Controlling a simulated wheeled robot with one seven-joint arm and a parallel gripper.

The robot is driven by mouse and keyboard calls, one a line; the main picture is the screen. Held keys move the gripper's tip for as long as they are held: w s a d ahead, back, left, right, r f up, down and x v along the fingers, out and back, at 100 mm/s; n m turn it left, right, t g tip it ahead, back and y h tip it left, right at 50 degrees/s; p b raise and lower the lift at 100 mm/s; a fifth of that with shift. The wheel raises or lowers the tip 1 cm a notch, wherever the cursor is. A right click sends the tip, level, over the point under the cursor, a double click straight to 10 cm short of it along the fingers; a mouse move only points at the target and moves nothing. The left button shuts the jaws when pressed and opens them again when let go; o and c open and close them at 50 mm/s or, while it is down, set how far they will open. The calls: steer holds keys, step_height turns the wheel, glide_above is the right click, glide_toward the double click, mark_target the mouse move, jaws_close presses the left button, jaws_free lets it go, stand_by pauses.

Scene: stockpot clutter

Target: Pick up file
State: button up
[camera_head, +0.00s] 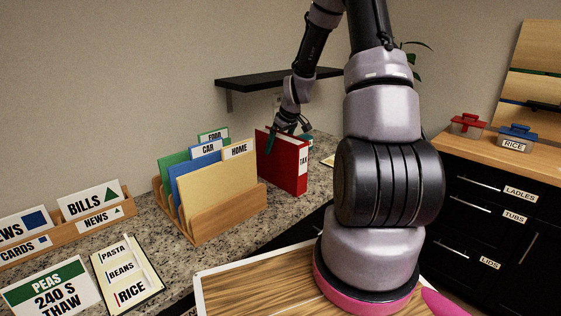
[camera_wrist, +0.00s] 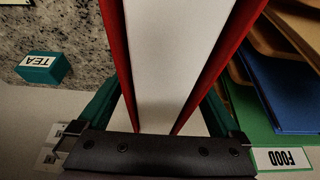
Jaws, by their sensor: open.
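A red binder file (camera_head: 286,163) with a white TAX label on its spine stands upright on the granite counter, right of the wooden file rack. My gripper (camera_head: 288,134) is at the binder's upper edge. In the wrist view the binder's red covers and white pages (camera_wrist: 172,60) run between the two green fingers of my gripper (camera_wrist: 160,108). The fingers are open, one on each side of the binder. The fingertips are partly hidden by the covers, so I cannot tell whether they touch it.
The wooden rack (camera_head: 190,230) holds folders labelled FOOD, CAR and HOME (camera_head: 215,187), close beside the binder. A green TEA box (camera_wrist: 43,67) lies on the other side. A black wall shelf (camera_head: 262,82) is above.

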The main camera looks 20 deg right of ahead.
steer(key=shift+f, duration=0.25)
stand_by(0.3)
jaws_close()
